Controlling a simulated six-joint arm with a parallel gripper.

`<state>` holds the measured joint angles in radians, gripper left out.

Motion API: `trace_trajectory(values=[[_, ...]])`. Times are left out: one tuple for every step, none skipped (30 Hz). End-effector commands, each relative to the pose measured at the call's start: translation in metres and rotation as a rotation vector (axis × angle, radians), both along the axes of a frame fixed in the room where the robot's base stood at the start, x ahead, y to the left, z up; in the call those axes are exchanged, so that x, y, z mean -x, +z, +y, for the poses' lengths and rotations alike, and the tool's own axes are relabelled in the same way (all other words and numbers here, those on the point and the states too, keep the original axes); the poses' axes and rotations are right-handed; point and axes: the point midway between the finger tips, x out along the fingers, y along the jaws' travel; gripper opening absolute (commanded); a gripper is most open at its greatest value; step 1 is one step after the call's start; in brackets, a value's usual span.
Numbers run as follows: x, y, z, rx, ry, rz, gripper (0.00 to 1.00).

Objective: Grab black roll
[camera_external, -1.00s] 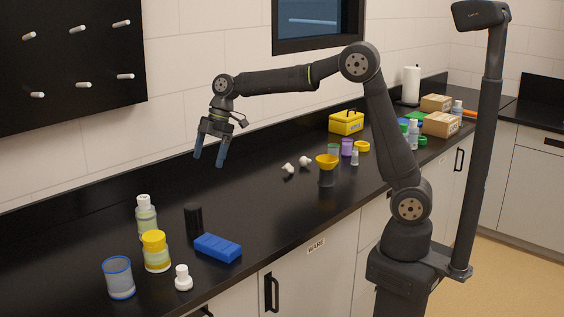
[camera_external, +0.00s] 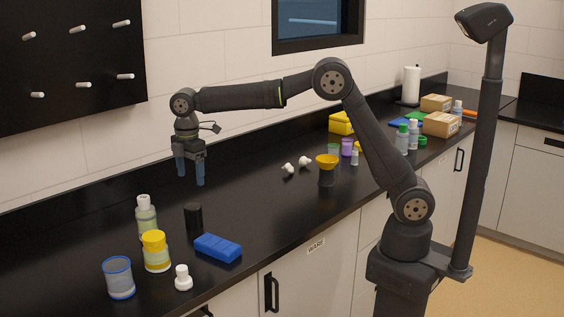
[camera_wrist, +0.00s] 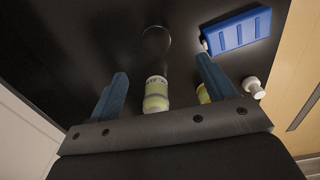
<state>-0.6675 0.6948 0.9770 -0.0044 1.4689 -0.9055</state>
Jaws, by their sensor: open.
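The black roll (camera_external: 194,216) is a short dark cylinder standing upright on the black counter, between a bottle and a blue block. In the wrist view the black roll (camera_wrist: 156,41) shows as a faint dark round shape, hard to tell from the counter. My gripper (camera_external: 190,180) is open and empty, its blue fingers pointing down above the counter near the roll. In the wrist view my gripper (camera_wrist: 162,68) has its fingers spread wide, with the roll past the fingertips.
Near the roll stand a white-capped bottle (camera_external: 146,217), a yellow-capped jar (camera_external: 156,252), a blue block (camera_external: 218,248), a small white bottle (camera_external: 183,278) and a blue-rimmed cup (camera_external: 119,279). A yellow funnel (camera_external: 327,161) and boxes are farther right. The counter (camera_external: 255,205) between is clear.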

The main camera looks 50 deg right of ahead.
Motion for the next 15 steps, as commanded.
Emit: trace_trajectory(values=[[0.0, -0.013, -0.001, 0.003, 0.0, 0.004, 0.76], [0.0, -0.019, -0.001, 0.002, 0.0, 0.003, 0.76], [0.0, -0.028, -0.001, 0.002, 0.0, 0.004, 0.76], [0.0, -0.035, -0.001, 0.001, 0.0, 0.004, 0.76], [0.0, -0.042, -0.001, 0.001, 0.0, 0.004, 0.76], [0.0, -0.051, -0.001, 0.001, 0.0, 0.004, 0.76], [0.0, -0.057, -0.001, 0.001, 0.0, 0.004, 0.76], [0.0, -0.063, -0.001, 0.0, 0.0, 0.003, 0.76], [0.0, -0.07, -0.001, 0.0, 0.0, 0.003, 0.76], [0.0, -0.076, -0.001, 0.0, 0.001, 0.003, 0.76], [0.0, -0.081, -0.001, 0.0, 0.001, 0.003, 0.76], [-0.001, -0.086, -0.001, -0.001, 0.001, 0.003, 0.76], [-0.001, -0.089, -0.001, -0.001, 0.001, 0.002, 0.76], [-0.001, -0.092, -0.001, -0.002, 0.001, 0.002, 0.76], [-0.001, -0.094, -0.001, -0.002, 0.001, 0.002, 0.76]])
